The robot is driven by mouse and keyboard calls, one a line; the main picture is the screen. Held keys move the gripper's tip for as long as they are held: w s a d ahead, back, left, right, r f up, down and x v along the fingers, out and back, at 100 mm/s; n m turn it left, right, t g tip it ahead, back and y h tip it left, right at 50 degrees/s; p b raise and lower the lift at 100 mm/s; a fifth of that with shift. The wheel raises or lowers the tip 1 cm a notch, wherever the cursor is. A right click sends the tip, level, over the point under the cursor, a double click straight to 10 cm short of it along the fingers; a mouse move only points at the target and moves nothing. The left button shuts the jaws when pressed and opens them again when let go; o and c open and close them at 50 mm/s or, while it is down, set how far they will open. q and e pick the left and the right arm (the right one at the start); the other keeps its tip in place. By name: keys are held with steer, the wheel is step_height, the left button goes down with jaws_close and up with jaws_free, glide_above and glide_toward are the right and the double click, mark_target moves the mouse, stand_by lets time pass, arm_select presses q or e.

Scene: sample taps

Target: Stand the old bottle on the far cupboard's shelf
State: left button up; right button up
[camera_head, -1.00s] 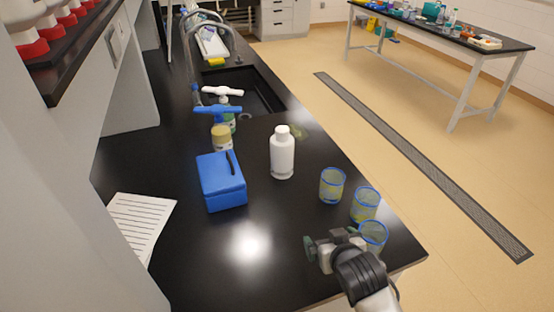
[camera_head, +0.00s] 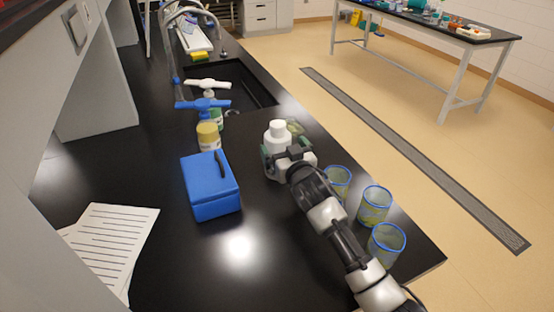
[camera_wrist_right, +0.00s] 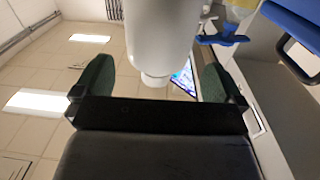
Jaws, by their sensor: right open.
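A white bottle with a white cap (camera_head: 277,139) stands upright on the black bench, its lower part hidden by my gripper. I cannot tell whether it is the old one. My right gripper (camera_head: 286,157) is open at the bottle. In the right wrist view the bottle (camera_wrist_right: 162,35) shows between the two green-padded fingers (camera_wrist_right: 157,82), with gaps visible beside it. A bottle with a tan cap (camera_head: 208,134) and a green-labelled bottle (camera_head: 215,112) stand farther left, near the sink. My left gripper is not in view. No open cupboard shelf can be made out.
A blue box (camera_head: 210,187) is left of the bottle. Three blue-rimmed beakers (camera_head: 375,203) stand to the right, near the bench edge. Paper (camera_head: 112,240) lies at the left. Blue-handled (camera_head: 203,104) and white-handled taps are beyond, by the sink (camera_head: 240,85). White drawers (camera_head: 262,18) stand far back.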

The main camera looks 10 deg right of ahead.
mark_target(278, 136)
steer(key=shift+w+r, duration=0.15)
steer(key=shift+w, duration=0.35)
steer(key=w, duration=0.3)
steer(key=w+p, duration=0.1)
steer(key=shift+w+a+f, duration=0.15)
steer(key=shift+a+f, duration=0.05)
steer(key=shift+a, duration=0.1)
steer(key=shift+r, duration=0.1)
steer(key=shift+c, duration=0.5)
steer(key=c, duration=1.2)
steer(key=shift+c, duration=0.7)
steer(key=shift+r, duration=0.1)
